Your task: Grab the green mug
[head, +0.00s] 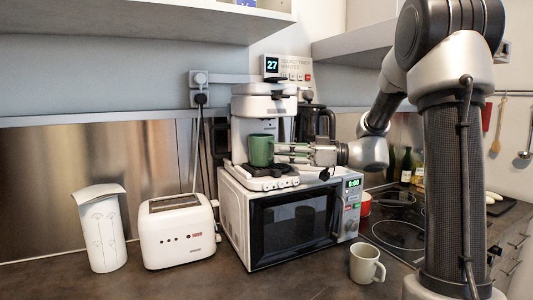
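The green mug (261,151) stands upright on the base of the white coffee machine (263,105), which sits on top of the microwave. My gripper (281,153) reaches in from the right, level with the mug, with its fingers pointing left. The fingertips are right beside the mug's right side, near where a green part, perhaps its handle, shows. The fingers partly hide that side. I cannot tell whether they touch the mug or how far apart they are.
The microwave (292,221) stands below, with a white toaster (177,231) and a white cylinder (101,228) to its left. A cream mug (366,263) stands in front at the right. A glass carafe (315,124) is behind my gripper. The front left counter is clear.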

